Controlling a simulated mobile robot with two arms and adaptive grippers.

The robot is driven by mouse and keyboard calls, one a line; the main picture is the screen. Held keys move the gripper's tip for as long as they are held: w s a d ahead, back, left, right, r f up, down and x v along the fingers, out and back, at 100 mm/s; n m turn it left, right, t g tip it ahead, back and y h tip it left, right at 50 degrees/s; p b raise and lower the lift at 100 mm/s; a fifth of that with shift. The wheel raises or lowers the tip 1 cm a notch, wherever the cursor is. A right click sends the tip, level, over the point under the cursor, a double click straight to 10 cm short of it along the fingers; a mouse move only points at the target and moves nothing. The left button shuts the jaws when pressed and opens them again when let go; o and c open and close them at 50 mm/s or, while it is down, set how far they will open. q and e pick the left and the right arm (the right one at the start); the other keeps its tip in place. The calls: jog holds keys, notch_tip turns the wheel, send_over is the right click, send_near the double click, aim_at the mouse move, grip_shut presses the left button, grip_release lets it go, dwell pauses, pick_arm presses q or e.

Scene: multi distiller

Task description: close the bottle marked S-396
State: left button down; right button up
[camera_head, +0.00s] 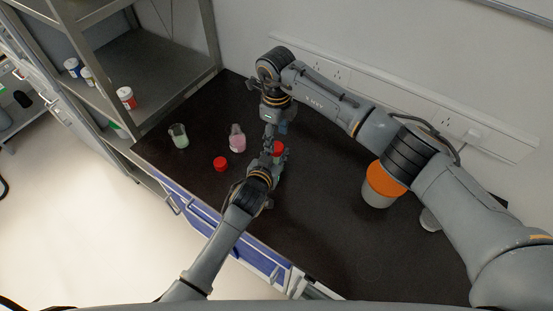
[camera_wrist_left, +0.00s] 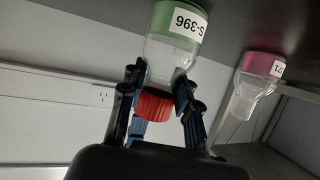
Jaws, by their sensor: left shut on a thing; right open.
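The bottle marked S-396 (camera_wrist_left: 178,40) holds green contents and appears upside down in the left wrist view, its neck toward my left gripper (camera_wrist_left: 159,82). That gripper is shut on a red cap (camera_wrist_left: 155,103) at the bottle's mouth; I cannot tell whether the cap is screwed down. In the head view the red cap (camera_head: 278,148) shows beside my left gripper (camera_head: 270,146), and the bottle is mostly hidden by the arms. My right gripper (camera_head: 275,127) is open just behind, close to the left one.
A pink bottle (camera_head: 237,139) with an open neck and a beaker of green liquid (camera_head: 179,136) stand to the left. Another red cap (camera_head: 220,163) lies on the dark bench (camera_head: 320,235). An orange-topped container (camera_head: 379,190) stands under my right arm. A metal shelf (camera_head: 150,60) borders the left.

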pick_arm(q)
jog(key=shift+s+a+f, duration=0.1)
jog(key=shift+f, duration=0.25)
pick_arm(e)
jog(key=shift+o, duration=0.3)
jog(key=shift+r, duration=0.1)
jog(key=o, duration=0.5)
notch_tip(320, 180, up, 12)
jog(key=shift+r, duration=0.1)
pick_arm(q)
jog(key=c, duration=1.1)
grip_release()
jog(key=shift+o, duration=1)
jog(key=shift+r, duration=0.15)
jog(key=v, duration=1.1)
jog(key=shift+s+r, duration=0.2)
jog(key=shift+s, duration=0.15)
